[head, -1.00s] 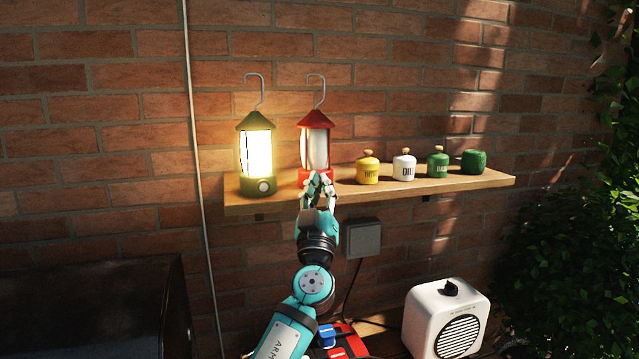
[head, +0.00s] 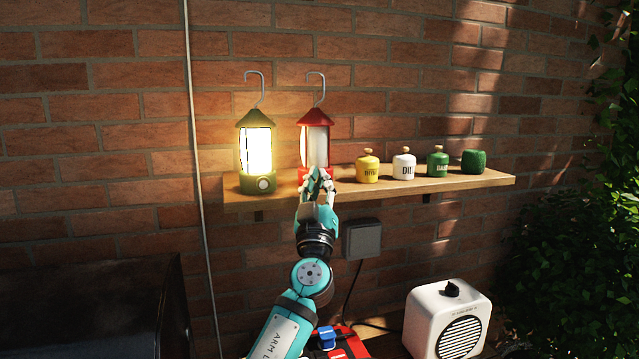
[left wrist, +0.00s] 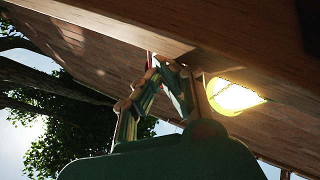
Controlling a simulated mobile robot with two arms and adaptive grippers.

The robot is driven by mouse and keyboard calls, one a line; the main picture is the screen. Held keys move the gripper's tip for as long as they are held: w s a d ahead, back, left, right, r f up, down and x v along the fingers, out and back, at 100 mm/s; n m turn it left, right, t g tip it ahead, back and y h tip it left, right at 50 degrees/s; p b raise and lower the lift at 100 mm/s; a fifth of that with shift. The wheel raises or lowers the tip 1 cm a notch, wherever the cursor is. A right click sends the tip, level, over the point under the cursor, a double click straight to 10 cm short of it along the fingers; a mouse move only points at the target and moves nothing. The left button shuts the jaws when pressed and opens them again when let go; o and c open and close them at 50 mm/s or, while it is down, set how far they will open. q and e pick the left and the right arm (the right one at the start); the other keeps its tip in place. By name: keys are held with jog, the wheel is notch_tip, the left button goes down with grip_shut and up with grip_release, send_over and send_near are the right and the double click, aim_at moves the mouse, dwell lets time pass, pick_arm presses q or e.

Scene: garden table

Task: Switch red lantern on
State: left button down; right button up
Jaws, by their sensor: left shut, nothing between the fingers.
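The red lantern (head: 315,145) stands upright on the wooden shelf (head: 340,195), with its wire hook raised. Its panel is pale and much dimmer than the green lantern's, with a warm tint at its left edge. My left gripper (head: 318,174) is shut and empty, in front of the lantern's red base. The fingers hide most of the base and any switch there; I cannot tell whether they touch it. In the left wrist view my fingertips (left wrist: 158,66) show close together by the shelf's edge. My right gripper is not in view.
The lit green lantern (head: 256,150) with a round pale knob stands close on the left. A white speaker-like box (head: 447,318) is below.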

pick_arm(q)
jog(key=shift+w+a+f+y+b, duration=0.15)
jog(key=shift+w+a+y+b, duration=0.2)
jog(key=shift+b, duration=0.9)
dwell(1.2)
jog(key=shift+f, duration=0.1)
dwell(0.4)
jog(key=shift+s+d+f+b, duration=0.1)
jog(key=shift+s+f+b, duration=0.15)
jog(key=shift+f+b, duration=0.25)
jog(key=s+p, duration=0.1)
jog(key=s, duration=0.1)
jog(key=s+d+p, duration=0.1)
jog(key=s, duration=0.1)
jog(key=shift+s+d+r, duration=0.15)
jog(key=shift+s+r, duration=0.05)
jog(key=shift+s, duration=0.15)
